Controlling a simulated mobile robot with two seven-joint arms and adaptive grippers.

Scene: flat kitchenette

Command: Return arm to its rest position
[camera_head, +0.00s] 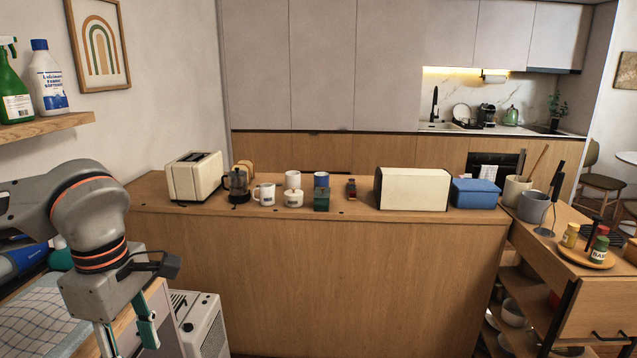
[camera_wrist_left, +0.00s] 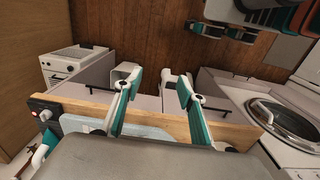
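My left arm comes in from the left in the head view, with its gripper (camera_head: 126,338) hanging down at the lower left; the fingertips run to the picture's bottom edge. In the left wrist view the left gripper (camera_wrist_left: 150,80) shows two teal and grey fingers spread apart, with nothing between them. It is open and empty, pointing down past a wooden edge toward the floor. My right arm and its gripper do not show in the head view.
A wooden counter (camera_head: 330,280) spans the middle, carrying a toaster (camera_head: 194,177), a moka pot (camera_head: 237,186), mugs, a bread box (camera_head: 412,189) and a blue box (camera_head: 474,193). A wall shelf (camera_head: 45,127) with bottles is above my left arm. A white appliance (camera_head: 200,322) stands beside the gripper.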

